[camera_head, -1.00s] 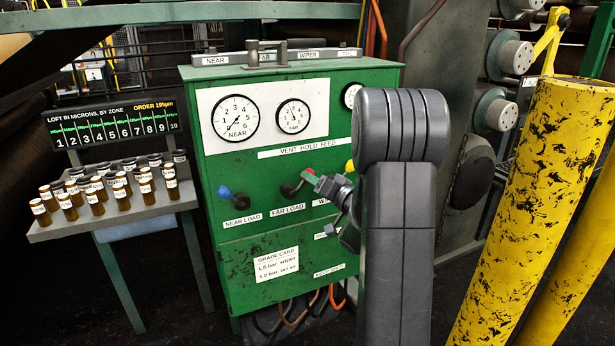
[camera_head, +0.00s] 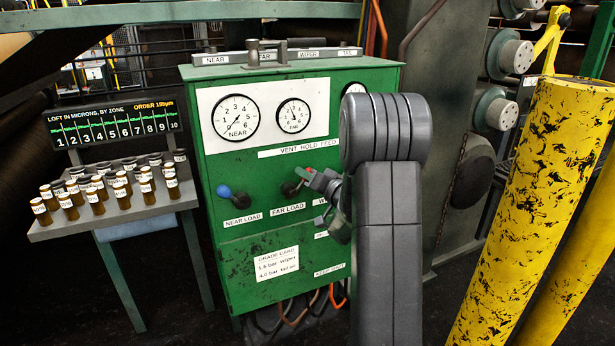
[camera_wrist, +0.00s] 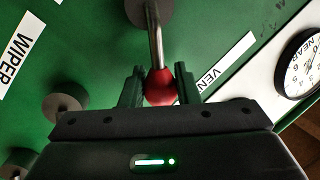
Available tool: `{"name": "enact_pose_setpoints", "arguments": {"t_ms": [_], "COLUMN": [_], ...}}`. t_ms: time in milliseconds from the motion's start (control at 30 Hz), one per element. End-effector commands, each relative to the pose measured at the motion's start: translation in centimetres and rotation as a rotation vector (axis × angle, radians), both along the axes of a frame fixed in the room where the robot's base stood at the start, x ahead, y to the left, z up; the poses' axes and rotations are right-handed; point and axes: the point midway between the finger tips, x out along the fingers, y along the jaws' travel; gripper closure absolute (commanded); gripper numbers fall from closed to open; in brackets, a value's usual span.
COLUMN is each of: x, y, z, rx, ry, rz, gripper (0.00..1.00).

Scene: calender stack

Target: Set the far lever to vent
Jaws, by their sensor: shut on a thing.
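The far lever has a red knob (camera_wrist: 160,88) on a steel rod that runs to a round hub (camera_wrist: 150,10). In the head view the lever (camera_head: 289,188) sits above the FAR LOAD label (camera_head: 288,208) and leans up and to the right. My gripper (camera_head: 307,174) is shut on the red knob, one finger on each side in the wrist view (camera_wrist: 160,86). The VENT HOLD FEED strip (camera_head: 298,149) lies above the lever, with VENT at its left end. The FAR gauge (camera_head: 293,116) is above that.
The near lever with a blue knob (camera_head: 224,191) stands to the left on the green cabinet (camera_head: 240,290). My arm covers the cabinet's right side. A tray of brown bottles (camera_head: 110,220) is at left, and a yellow post (camera_head: 530,200) is at right.

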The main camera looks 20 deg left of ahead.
Motion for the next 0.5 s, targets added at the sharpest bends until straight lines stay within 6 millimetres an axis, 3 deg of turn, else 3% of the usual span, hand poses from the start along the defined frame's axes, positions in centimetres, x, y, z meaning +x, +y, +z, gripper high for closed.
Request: {"name": "enact_pose_setpoints", "arguments": {"t_ms": [500], "x": [-0.91], "y": [0.74], "z": [0.81], "rx": [-0.125], "ry": [-0.147], "rz": [0.001], "gripper": [1.0]}}
